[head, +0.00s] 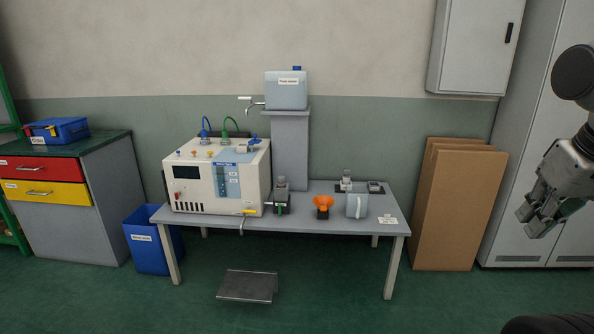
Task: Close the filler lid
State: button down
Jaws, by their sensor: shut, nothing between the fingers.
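A white bench machine (190,187) stands at the left of the grey table, with a blue-tinted level window on its front. My gripper (531,223) is at the far right, in front of the grey cabinet, well apart from the machine. It is shut and empty.
A labelled tank (286,92) stands on a column behind. A low step (248,286), blue bin (150,243) and cardboard sheets (455,210) surround it.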

aim_at(251, 142)
jog(key=i+u, duration=0.1)
jog(key=i, duration=0.5)
jog(key=i+l+u, duration=0.1)
jog(key=i, duration=0.5)
jog(key=i+l+u, duration=0.15)
jog(key=i+u, duration=0.25)
jog(key=i+l+u, duration=0.8)
jog(key=i, duration=0.05)
